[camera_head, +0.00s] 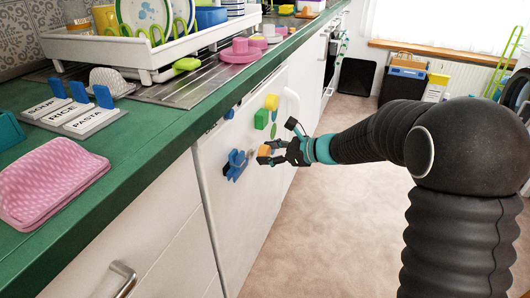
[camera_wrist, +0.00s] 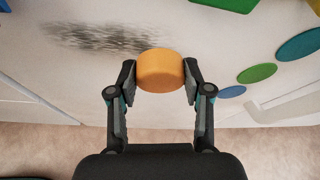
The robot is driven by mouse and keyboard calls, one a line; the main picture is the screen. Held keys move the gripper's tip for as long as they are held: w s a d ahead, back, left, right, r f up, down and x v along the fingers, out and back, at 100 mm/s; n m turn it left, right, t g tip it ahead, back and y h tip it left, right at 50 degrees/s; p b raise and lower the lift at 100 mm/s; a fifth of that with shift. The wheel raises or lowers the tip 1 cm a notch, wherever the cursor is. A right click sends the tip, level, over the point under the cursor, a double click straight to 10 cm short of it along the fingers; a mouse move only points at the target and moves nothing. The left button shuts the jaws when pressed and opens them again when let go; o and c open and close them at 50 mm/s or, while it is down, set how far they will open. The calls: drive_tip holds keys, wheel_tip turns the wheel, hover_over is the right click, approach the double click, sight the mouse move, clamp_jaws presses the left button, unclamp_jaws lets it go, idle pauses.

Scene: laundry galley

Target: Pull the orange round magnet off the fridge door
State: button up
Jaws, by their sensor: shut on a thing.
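The orange round magnet (camera_wrist: 160,72) is a thick disc between my fingertips in the wrist view. My gripper (camera_wrist: 160,78) is shut on it, with one finger on each side. In the head view the magnet (camera_head: 265,151) shows between the fingers of my gripper (camera_head: 268,154), in front of the white fridge door (camera_head: 222,172). I cannot tell whether the magnet still touches the door. A dark smudged patch lies on the door beside it in the wrist view.
Other magnets are on the door: a blue one (camera_head: 236,164), a green block (camera_head: 261,119) and a yellow one (camera_head: 271,102). Green and blue discs (camera_wrist: 257,73) sit to the right in the wrist view. The green counter (camera_head: 140,150) overhangs above. Open floor (camera_head: 335,230) lies to the right.

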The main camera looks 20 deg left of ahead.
drive_tip(key=d, duration=0.8)
drive_tip(key=shift+s, duration=0.35)
idle(0.4)
